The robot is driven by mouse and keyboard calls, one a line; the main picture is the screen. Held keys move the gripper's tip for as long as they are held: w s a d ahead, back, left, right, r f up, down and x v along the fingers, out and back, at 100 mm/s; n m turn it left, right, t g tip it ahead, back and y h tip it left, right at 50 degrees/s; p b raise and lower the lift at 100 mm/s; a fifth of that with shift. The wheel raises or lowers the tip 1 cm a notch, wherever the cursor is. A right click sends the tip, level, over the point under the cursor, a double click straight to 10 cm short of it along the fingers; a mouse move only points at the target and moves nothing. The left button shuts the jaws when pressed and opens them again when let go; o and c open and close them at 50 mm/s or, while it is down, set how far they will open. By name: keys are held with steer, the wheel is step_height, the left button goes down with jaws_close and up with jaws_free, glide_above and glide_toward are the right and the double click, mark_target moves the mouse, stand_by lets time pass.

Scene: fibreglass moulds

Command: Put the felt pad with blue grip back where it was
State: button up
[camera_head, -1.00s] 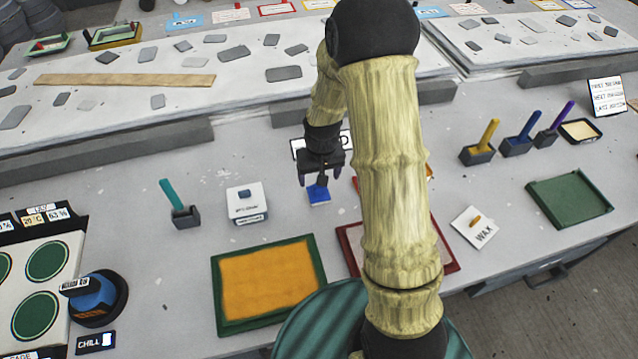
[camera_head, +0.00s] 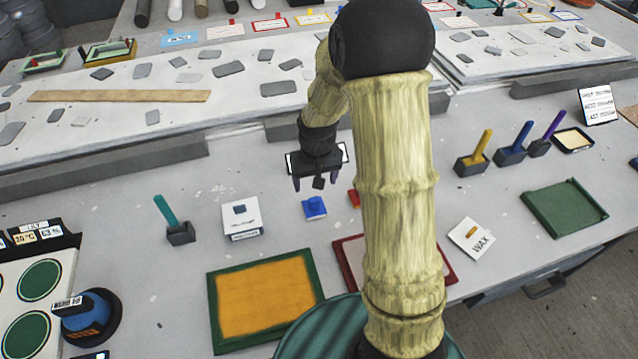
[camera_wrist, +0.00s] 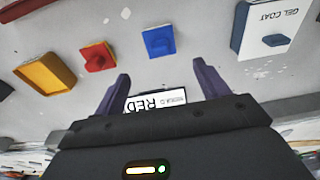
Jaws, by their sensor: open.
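The felt pad with blue grip (camera_head: 314,208) is a blue square with a small blue knob, lying flat on the grey bench; the wrist view also shows it (camera_wrist: 159,42). My gripper (camera_head: 316,183) is open and empty, just behind and above the pad in the head view, not touching it. In the wrist view its two purple fingers (camera_wrist: 165,82) stand apart, with the pad beyond their tips. A white sign reading RED (camera_wrist: 156,103) shows between the fingers.
A red pad (camera_wrist: 98,55) and a yellow tray (camera_wrist: 45,74) lie along one side of the blue pad. A white gel coat box (camera_head: 241,218) stands on the other side. An orange panel with a green frame (camera_head: 212,313) lies in front. A long slab edge (camera_head: 100,181) runs behind.

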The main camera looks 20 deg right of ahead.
steer(key=s+r, duration=0.4)
steer(key=s, duration=0.3)
steer(key=s+r+t, duration=0.1)
steer(key=s+r, duration=0.2)
steer(key=s, duration=0.4)
steer(key=shift+s+r, duration=0.4)
